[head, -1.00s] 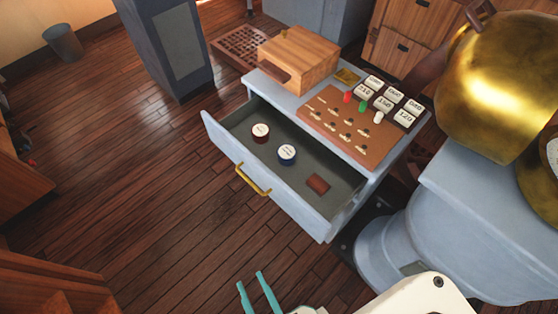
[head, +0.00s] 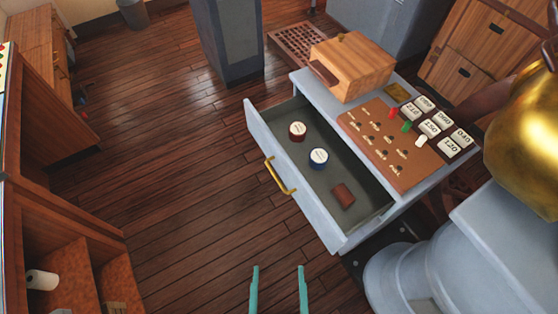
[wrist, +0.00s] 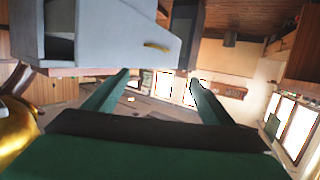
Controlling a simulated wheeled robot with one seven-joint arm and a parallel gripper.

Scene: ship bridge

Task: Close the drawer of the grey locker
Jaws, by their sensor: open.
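The grey locker (head: 413,217) stands right of centre in the head view, with its drawer (head: 293,183) pulled well out toward the lower left. A brass handle (head: 278,176) is on the drawer front.
On the locker top are a wooden box (head: 352,68) and a brown board (head: 388,145) with pegs and number tiles. A grey pedestal with a brass dome (head: 525,145) stands close on the right. Wooden shelving (head: 60,235) is at left. The floor before the drawer is clear.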

